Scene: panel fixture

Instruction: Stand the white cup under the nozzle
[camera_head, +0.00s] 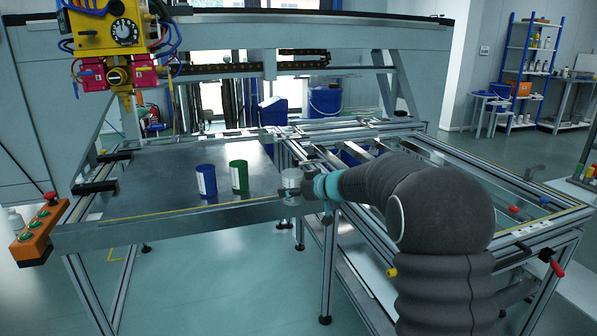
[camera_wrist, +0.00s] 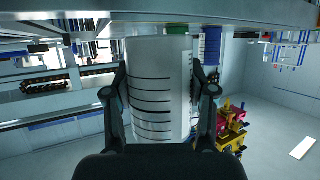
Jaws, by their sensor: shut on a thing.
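The white cup (camera_head: 291,180) is near the right end of the metal table, right of the green cup. My gripper (camera_head: 305,188) reaches it from the right and is shut around its sides. In the wrist view the white cup (camera_wrist: 160,90), with dark lines around its wall, stands between my two fingers (camera_wrist: 160,98). I cannot tell whether its base touches the table. The nozzle (camera_head: 127,102) points down under the yellow and pink machine head (camera_head: 112,45), above the table's far left. The machine head also shows in the wrist view (camera_wrist: 230,125).
A blue cup (camera_head: 206,181) and a green cup (camera_head: 238,176) stand on the table (camera_head: 150,180), left of the white cup. An orange button box (camera_head: 40,232) is at the table's left corner. The table surface left of the blue cup is clear. A frame (camera_head: 500,190) lies right.

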